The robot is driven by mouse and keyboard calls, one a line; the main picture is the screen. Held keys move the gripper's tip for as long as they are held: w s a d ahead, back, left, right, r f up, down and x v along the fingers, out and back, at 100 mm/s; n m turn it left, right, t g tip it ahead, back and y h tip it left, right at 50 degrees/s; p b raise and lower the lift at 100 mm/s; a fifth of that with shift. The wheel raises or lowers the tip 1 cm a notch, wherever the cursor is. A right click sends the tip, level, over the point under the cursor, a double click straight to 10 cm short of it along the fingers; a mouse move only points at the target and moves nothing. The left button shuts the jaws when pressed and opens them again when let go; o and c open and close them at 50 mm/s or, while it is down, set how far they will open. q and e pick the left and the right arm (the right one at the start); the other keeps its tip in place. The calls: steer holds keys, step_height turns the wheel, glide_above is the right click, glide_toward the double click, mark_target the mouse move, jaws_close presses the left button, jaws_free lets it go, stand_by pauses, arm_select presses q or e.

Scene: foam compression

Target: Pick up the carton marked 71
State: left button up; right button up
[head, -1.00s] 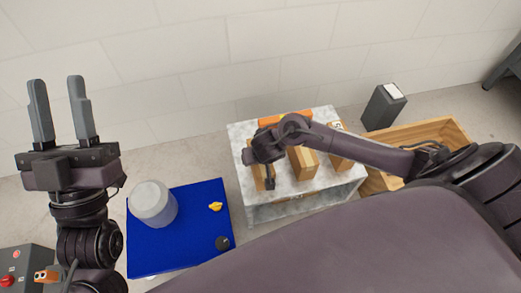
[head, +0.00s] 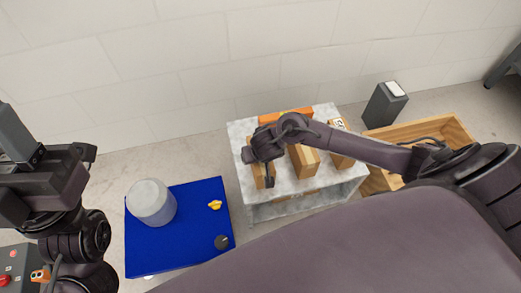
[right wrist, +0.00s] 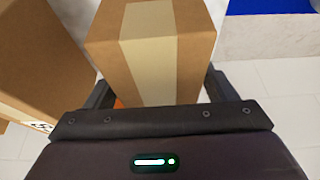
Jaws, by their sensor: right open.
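Several brown cartons stand on a grey marbled table (head: 240,131): a left one (head: 258,176), a middle one (head: 303,161) and a right one (head: 342,158) with a partly readable white label. I cannot read 71 on any carton. My right gripper (head: 268,172) is over the left carton. In the right wrist view a taped carton (right wrist: 150,45) lies between the spread fingers of the right gripper (right wrist: 160,92). Another carton (right wrist: 40,60) is beside it, its label mostly hidden.
A blue mat (head: 180,255) holds a white cylinder (head: 151,202), a small yellow object (head: 215,205) and a dark round object (head: 222,242). An orange object (head: 285,115) lies at the table's back. A wooden crate (head: 455,128) and a dark box (head: 384,105) stand right.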

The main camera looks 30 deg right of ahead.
steer(key=shift+f, duration=0.25)
stand_by(0.3)
steer(key=c, duration=1.3)
steer(key=shift+c, duration=0.7)
steer(key=shift+w+r, duration=0.1)
steer(key=shift+r, duration=0.1)
